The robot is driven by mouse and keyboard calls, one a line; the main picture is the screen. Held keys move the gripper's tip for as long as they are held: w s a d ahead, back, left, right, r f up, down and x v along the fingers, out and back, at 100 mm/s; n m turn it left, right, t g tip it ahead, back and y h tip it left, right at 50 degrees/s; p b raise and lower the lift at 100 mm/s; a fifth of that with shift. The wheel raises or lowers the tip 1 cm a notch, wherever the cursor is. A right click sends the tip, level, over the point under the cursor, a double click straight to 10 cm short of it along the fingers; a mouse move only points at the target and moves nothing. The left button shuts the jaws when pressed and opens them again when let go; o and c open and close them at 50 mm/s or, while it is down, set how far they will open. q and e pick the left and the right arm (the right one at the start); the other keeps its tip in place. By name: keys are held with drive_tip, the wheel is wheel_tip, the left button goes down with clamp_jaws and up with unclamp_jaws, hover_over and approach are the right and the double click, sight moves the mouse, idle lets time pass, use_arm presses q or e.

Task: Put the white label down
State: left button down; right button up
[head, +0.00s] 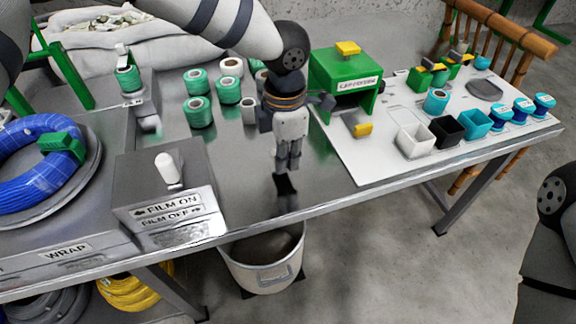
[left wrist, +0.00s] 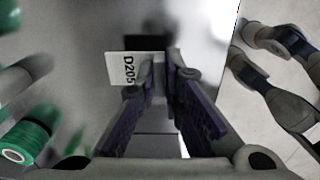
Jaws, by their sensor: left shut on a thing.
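My left gripper (head: 288,166) points down over the bare metal table, a little above its dark reflection. In the left wrist view the fingers (left wrist: 163,88) are shut on the white label (left wrist: 122,69), marked D205, which sticks out to the left of the fingertips. In the head view I cannot make out the label. The metal table (head: 240,190) is clear and shiny under the gripper. A grey shape of my right arm shows at the right edge of the head view, but its gripper is out of view.
A green label box (head: 345,85) and a white board (head: 375,170) with small bins stand on the right. Green spools (head: 198,112) stand behind. A film switch box (head: 165,190) and a blue cable coil (head: 32,160) are at left. A bucket (head: 262,268) stands below the front edge.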

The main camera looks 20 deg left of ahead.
use_arm(q)
drive_tip(key=shift+w+f, duration=0.15)
drive_tip(key=shift+f, duration=1.65)
drive_tip(key=c, duration=1.7)
unclamp_jaws()
wheel_tip(320, 180, up, 12)
drive_tip(key=shift+r+p, duration=0.15)
drive_tip(key=shift+p, duration=0.25)
drive_tip(key=shift+d, duration=0.1)
